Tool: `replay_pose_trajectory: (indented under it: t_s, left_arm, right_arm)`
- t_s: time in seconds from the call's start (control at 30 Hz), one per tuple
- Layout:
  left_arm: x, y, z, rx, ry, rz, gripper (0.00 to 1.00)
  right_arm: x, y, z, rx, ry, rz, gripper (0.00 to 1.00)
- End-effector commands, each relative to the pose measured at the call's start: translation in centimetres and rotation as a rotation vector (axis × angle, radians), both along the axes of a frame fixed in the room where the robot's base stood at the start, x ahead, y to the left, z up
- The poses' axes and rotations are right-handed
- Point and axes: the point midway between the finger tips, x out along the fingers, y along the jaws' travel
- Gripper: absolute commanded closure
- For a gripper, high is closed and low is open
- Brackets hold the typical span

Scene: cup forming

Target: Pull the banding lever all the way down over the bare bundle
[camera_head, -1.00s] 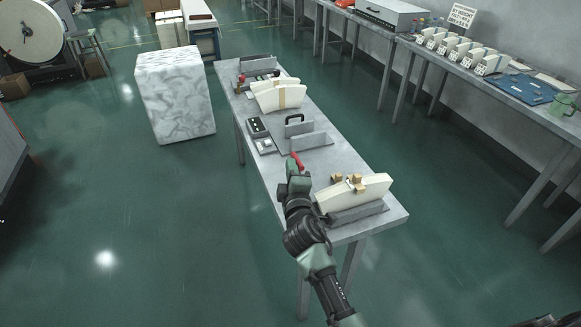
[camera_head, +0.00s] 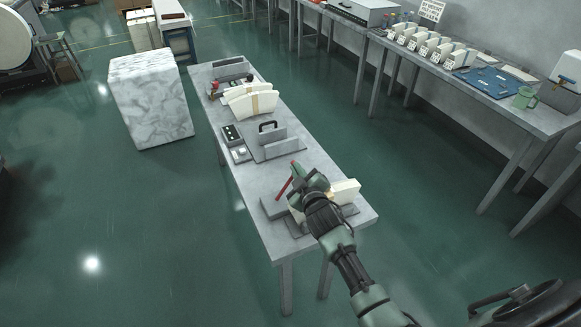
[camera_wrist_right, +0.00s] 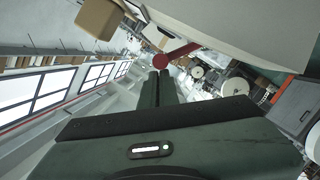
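In the head view, a cream bundle (camera_head: 347,190) stands at the near end of the grey table, largely hidden by my right gripper (camera_head: 300,172). The red lever (camera_head: 284,188) slants beside my gripper on its left. In the right wrist view, the red lever (camera_wrist_right: 183,51) and its round knob (camera_wrist_right: 160,62) are just beyond my fingertips (camera_wrist_right: 159,76). The fingers look closed together, with the knob past their tips, not clearly between them. The bundle's cream side (camera_wrist_right: 225,22) fills the upper right there. My left gripper is not in view.
A banded bundle (camera_head: 250,100) stands farther back. A marbled block (camera_head: 150,100) is left of the table. A long bench (camera_head: 530,122) runs along the right.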

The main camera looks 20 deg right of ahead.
Motion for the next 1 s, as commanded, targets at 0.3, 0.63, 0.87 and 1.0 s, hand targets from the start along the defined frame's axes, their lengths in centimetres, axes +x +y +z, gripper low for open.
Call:
replay_pose_trajectory:
  t_s: [0.3, 0.63, 0.87, 1.0]
  left_arm:
    - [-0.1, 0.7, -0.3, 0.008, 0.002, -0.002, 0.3]
    - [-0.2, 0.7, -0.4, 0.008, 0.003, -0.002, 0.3]
    - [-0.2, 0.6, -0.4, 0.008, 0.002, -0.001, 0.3]
    - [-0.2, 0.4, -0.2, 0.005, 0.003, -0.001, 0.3]
  right_arm:
    - [0.0, -2.0, -1.2, -0.003, 0.006, -0.005, 1.0]
    - [0.0, -2.5, -1.5, -0.005, 0.008, -0.006, 1.0]
    - [-0.1, -2.5, -1.6, -0.006, 0.01, -0.006, 1.0]
    - [-0.1, -2.5, -1.5, -0.006, 0.012, -0.007, 1.0]
